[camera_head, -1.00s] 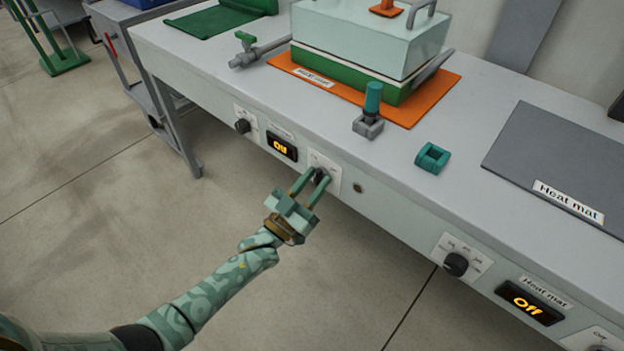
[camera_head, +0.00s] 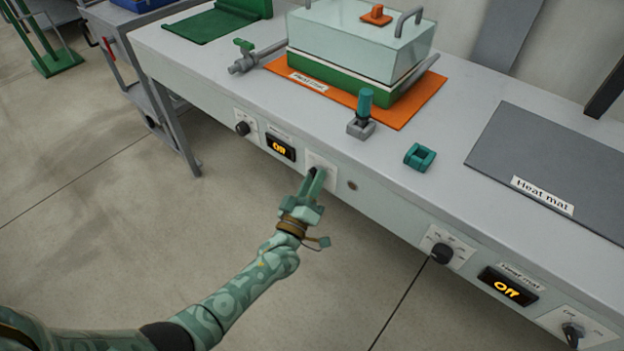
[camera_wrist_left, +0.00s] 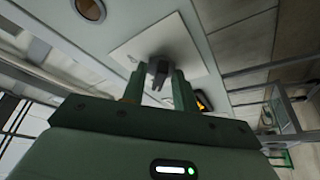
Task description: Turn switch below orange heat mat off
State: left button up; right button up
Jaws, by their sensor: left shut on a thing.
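The orange heat mat (camera_head: 411,112) lies on the bench under a green tray with a clear lid. Below it on the bench front is a white switch plate (camera_head: 329,174), right of a lit display (camera_head: 281,148) whose text is too small to read surely. My left gripper (camera_head: 314,180) is at this plate, its fingers seen nearly edge-on and hiding most of the switch. In the left wrist view the dark grey switch (camera_wrist_left: 158,70) sits between the two fingers of the gripper, which is shut on it, in front of the white plate (camera_wrist_left: 128,50). My right gripper is not in view.
A black knob (camera_head: 242,128) is left of the display. Further right are another knob (camera_head: 441,253), a display (camera_head: 508,286) reading Off and a switch (camera_head: 572,333) below a grey heat mat (camera_head: 540,150). A teal clamp (camera_head: 420,157) lies on the bench. The floor before the bench is clear.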

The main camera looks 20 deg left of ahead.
pick_arm(q)
jog(key=shift+f+n, duration=0.15)
jog(key=shift+n, duration=0.15)
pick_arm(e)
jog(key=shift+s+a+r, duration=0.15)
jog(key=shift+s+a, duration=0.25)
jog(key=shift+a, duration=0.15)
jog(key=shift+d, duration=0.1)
pick_arm(q)
jog(key=o, duration=0.6)
jog(key=shift+s, duration=0.1)
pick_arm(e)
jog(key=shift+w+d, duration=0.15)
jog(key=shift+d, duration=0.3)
